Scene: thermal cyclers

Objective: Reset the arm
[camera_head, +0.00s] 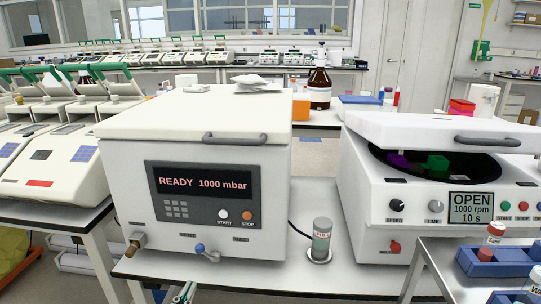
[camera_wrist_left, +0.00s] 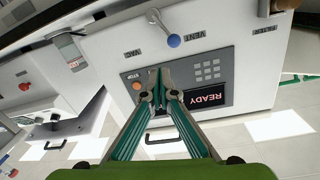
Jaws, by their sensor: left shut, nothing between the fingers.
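My left gripper shows best in the left wrist view (camera_wrist_left: 158,80), with its green-sided fingers shut and empty. It points toward the front panel of the white vacuum oven-like box, whose picture is turned upside down there. In the head view only a small part of the left gripper (camera_head: 185,293) shows at the bottom edge, below the front of the white box (camera_head: 130,205). The box's display reads READY 1000 mbar, and its lid is down. Contact with the box cannot be told. My right gripper is in neither view.
A centrifuge (camera_head: 370,205) with its lid raised and display reading OPEN stands at right. A blue rack (camera_head: 500,262) is at the lower right. Thermal cyclers (camera_head: 60,165) line the left bench.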

